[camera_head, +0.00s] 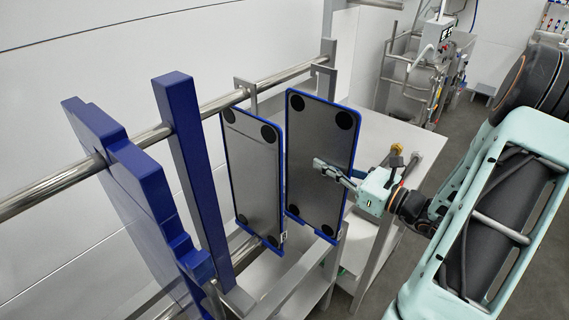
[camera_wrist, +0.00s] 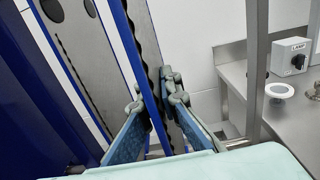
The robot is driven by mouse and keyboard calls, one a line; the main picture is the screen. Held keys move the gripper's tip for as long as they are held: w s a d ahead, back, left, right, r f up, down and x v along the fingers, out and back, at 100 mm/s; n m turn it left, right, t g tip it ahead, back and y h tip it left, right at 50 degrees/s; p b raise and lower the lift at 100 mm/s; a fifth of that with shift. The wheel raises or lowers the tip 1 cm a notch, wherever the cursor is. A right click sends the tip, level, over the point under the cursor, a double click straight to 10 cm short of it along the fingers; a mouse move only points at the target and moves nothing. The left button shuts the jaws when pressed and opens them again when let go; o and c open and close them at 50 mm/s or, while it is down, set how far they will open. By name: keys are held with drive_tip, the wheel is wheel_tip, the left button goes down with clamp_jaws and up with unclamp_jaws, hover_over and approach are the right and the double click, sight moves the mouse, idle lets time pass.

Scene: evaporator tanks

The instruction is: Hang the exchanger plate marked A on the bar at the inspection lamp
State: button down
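Two grey plates with blue rims and black corner discs hang from the horizontal bar (camera_head: 285,77) in the head view. One is the left plate (camera_head: 250,170); the other is the right plate (camera_head: 318,140). Each has a small white tag at its lower edge, too small to read, so I cannot tell which is A. My gripper (camera_head: 335,172) is at the right plate's right edge. In the wrist view my gripper (camera_wrist: 157,95) has a finger on each side of the blue-edged plate (camera_wrist: 134,55), and the fingertips appear to close on it. The lamp box (camera_wrist: 291,56) stands on the right.
Thick blue end plates (camera_head: 135,180) and a blue post (camera_head: 190,170) stand left on the rack. A grey frame post (camera_head: 328,65) rises behind the right plate. A steel bench (camera_wrist: 235,70) carries a white round fitting (camera_wrist: 279,90). Floor shows behind my arm.

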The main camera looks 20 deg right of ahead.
drive_tip(key=p+v, duration=0.1)
drive_tip(key=v, duration=1.1)
drive_tip(key=shift+s+d, duration=0.15)
drive_tip(key=shift+s, duration=0.1)
drive_tip(key=shift+r, duration=0.1)
